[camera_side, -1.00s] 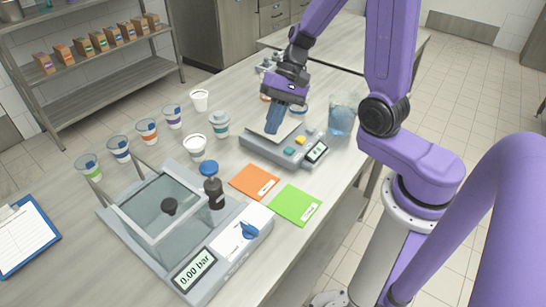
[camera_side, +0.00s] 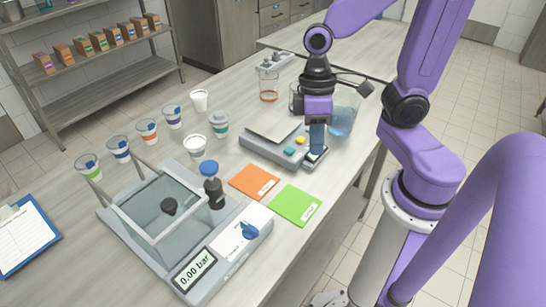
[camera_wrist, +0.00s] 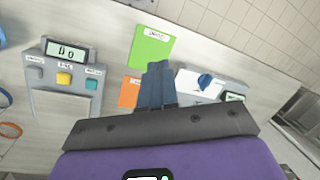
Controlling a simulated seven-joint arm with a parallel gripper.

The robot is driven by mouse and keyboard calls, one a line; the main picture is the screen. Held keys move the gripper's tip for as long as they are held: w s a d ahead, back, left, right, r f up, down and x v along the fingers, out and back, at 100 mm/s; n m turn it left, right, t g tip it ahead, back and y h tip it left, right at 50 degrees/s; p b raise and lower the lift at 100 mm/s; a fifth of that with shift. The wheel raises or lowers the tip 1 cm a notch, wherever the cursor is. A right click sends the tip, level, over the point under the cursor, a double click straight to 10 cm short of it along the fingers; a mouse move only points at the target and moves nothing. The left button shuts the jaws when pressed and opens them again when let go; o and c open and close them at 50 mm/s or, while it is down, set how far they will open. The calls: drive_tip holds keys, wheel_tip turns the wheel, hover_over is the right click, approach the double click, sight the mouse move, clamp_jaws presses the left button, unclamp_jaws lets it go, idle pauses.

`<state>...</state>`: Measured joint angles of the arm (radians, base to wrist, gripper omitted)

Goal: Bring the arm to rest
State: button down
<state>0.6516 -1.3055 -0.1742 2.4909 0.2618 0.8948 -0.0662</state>
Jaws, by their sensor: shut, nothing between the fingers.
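My gripper (camera_side: 317,150) is shut and empty. In the side view its blue fingers point down over the display end of the grey scale (camera_side: 258,148), partly hiding its display. I cannot tell whether the fingertips touch it. In the wrist view the shut fingers (camera_wrist: 158,68) stand in the middle, in front of the orange card (camera_wrist: 129,93). The scale's display (camera_wrist: 68,51) and buttons show at the left of the wrist view.
A beaker of blue liquid (camera_side: 342,122) stands just right of my gripper. Orange (camera_side: 254,181) and green (camera_side: 295,204) cards lie in front. A vacuum chamber unit (camera_side: 135,235) stands front left, with several cups (camera_side: 147,131) behind it. A glass with orange liquid (camera_side: 268,88) stands farther back.

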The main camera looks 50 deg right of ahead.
drive_tip(key=s+r+n+t+h, duration=0.1)
drive_tip(key=s+n+t, duration=0.1)
drive_tip(key=s+n, duration=0.4)
drive_tip(key=shift+d+r, duration=0.35)
